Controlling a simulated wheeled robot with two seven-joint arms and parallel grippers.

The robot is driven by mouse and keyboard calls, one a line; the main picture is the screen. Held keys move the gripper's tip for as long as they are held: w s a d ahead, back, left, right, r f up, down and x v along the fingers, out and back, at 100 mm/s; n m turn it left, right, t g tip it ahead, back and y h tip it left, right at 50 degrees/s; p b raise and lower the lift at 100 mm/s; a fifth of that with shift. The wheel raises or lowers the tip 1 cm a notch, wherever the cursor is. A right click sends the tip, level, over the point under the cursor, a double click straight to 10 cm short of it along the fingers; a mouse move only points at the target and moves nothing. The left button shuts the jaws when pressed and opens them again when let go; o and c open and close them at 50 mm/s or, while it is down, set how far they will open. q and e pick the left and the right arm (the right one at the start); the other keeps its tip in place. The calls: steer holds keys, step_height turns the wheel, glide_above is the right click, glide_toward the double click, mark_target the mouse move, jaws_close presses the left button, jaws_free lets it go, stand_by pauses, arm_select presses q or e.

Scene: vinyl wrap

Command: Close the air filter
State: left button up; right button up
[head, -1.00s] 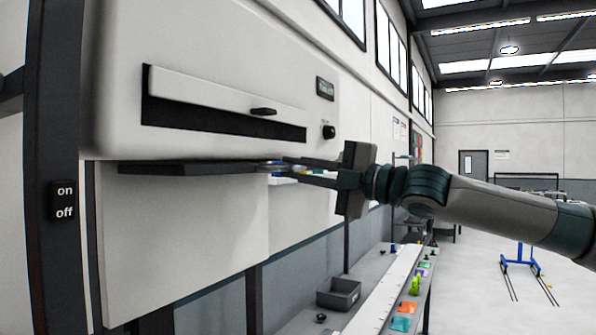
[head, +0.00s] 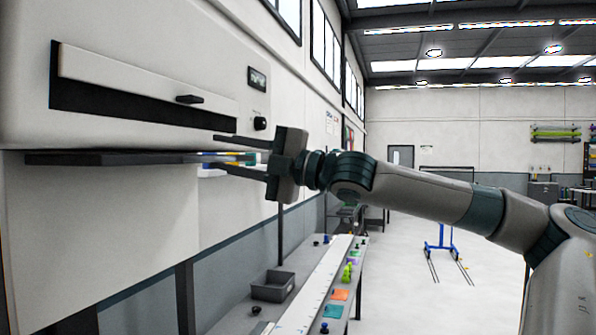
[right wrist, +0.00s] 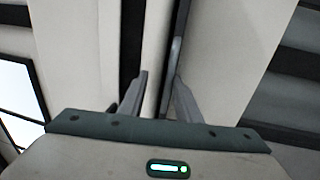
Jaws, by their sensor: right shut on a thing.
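The white machine (head: 120,25) fills the upper left, with a long white flap (head: 125,78) above a dark slot (head: 130,107) and a small black handle (head: 190,99). A flat dark panel (head: 100,159) juts out below the machine. My right gripper (head: 219,153) is beside the panel's right end, its jaws one above the other. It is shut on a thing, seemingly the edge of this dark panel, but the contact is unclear. In the right wrist view the fingers (right wrist: 158,95) point at a pale strip with dark gaps. My left gripper is not in view.
A display (head: 257,79) and a black knob (head: 260,123) sit just above the gripper. A low bench (head: 300,300) with a grey bin (head: 273,285) and small coloured pieces stands below. The floor to the right is open, with a blue stand (head: 440,245) farther off.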

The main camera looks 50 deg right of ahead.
steer(key=b+v, duration=0.4)
steer(key=v, duration=1.3)
steer(key=shift+s, duration=0.15)
